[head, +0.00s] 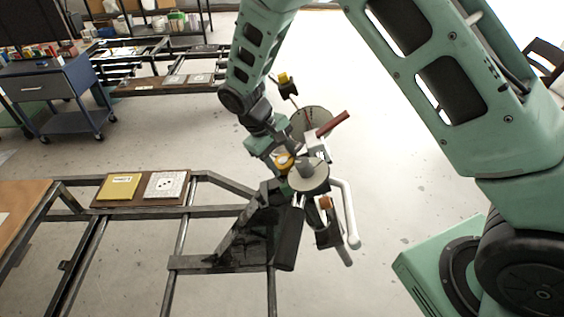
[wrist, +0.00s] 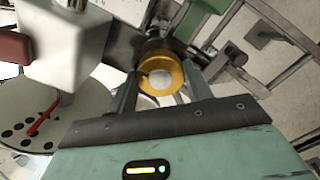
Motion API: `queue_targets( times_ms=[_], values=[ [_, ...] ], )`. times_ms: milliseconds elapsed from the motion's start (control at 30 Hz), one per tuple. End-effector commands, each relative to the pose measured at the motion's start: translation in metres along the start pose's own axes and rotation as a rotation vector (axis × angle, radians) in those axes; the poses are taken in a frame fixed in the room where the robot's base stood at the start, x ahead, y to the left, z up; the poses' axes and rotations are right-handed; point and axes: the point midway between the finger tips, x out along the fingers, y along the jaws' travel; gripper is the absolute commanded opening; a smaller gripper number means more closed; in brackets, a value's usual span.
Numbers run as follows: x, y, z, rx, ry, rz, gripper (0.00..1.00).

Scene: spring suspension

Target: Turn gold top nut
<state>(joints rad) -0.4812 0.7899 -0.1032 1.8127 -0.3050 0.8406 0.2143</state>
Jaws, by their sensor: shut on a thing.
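The gold top nut (wrist: 161,74) is a round gold ring with a pale centre, in the upper middle of the wrist view. It also shows in the head view (head: 284,160), partly covered by my gripper, on the suspension assembly. My gripper (wrist: 160,84) has one finger on each side of the nut and is shut on it. In the head view my gripper (head: 274,152) reaches down to the nut from the upper left. The exact contact of the fingertips is hard to see.
A grey disc (head: 309,175) and a white curved bar (head: 346,210) are close to the nut. A dark frame (head: 230,262) carries the assembly. A perforated disc (wrist: 60,118) and a white block (wrist: 70,48) lie left of my gripper. Open floor (head: 385,190) is on the right.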

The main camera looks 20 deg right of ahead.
Motion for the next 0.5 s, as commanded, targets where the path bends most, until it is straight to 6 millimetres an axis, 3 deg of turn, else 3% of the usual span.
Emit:
queue_targets(
  times_ms=[500],
  values=[
    [0.0012,-0.0014,-0.0012,0.491,0.003,-0.003,0.27]
  ],
)
